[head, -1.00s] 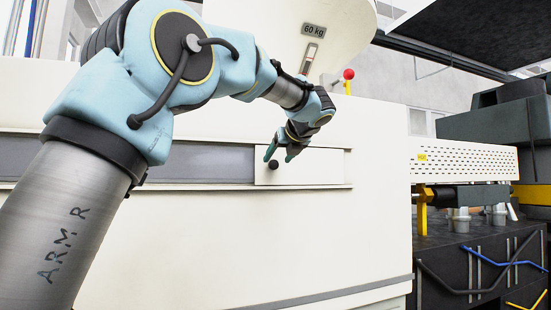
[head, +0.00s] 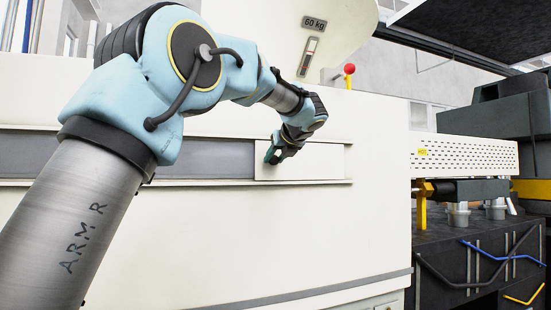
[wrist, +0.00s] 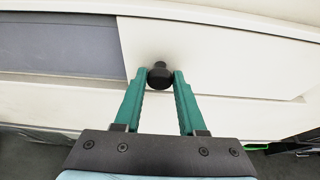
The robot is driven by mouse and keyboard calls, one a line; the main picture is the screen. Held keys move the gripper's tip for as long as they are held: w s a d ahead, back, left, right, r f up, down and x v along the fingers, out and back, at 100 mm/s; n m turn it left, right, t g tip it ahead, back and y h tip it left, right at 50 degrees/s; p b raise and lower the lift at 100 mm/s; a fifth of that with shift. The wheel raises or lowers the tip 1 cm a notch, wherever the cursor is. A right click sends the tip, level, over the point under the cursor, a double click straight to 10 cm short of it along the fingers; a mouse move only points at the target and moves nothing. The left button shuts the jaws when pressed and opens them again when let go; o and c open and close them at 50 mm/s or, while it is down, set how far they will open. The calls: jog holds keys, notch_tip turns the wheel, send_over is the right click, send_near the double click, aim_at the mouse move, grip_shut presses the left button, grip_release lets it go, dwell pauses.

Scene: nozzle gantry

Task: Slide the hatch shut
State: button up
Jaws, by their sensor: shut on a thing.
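The hatch (head: 318,162) is a cream sliding panel at the right end of a long slot in the cream machine front. To its left the slot shows a grey recessed strip (head: 205,160). The hatch also fills the right of the wrist view (wrist: 225,60), with the grey strip at the upper left. A round black knob (wrist: 160,76) sits near the hatch's left edge. My gripper (wrist: 160,80) has its green fingers on either side of the knob and is shut on it. In the head view my gripper (head: 272,157) hides the knob.
Rails run above and below the slot. A red-topped lever (head: 349,70) and a hopper marked 60 kg (head: 315,22) stand above the machine. A perforated guard (head: 465,157) is to the right. The machine front below the slot is clear.

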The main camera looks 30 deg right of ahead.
grip_shut()
dwell(0.8)
